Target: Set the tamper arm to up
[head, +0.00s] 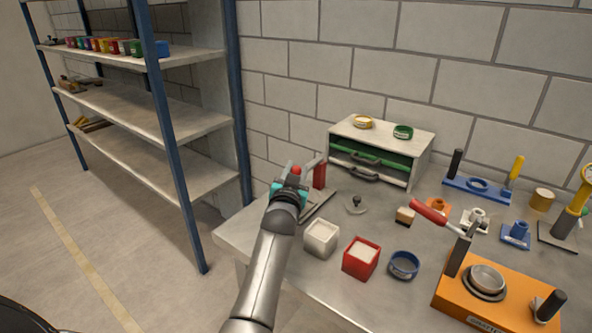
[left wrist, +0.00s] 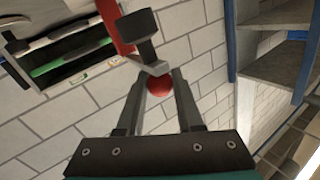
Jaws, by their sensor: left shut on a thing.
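The tamper arm, as I take it, is a grey lever with a red ball knob (head: 296,169) at its end, joined to a red upright post (head: 319,174) at the left end of the bench. In the left wrist view the red knob (left wrist: 160,86) sits between my fingers, with the grey lever and a black cylindrical part (left wrist: 140,23) beyond it. The lever appears raised to about the post's top; its exact angle is hard to tell. My left gripper (head: 291,182) is shut on the knob and hides part of the lever. My right gripper is not in view.
A white box (head: 321,238), a red box (head: 360,258) and a blue ring (head: 404,265) lie near the front. An orange base (head: 450,288) with a red-handled lever stands right. A shelf rack (head: 200,186) is left.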

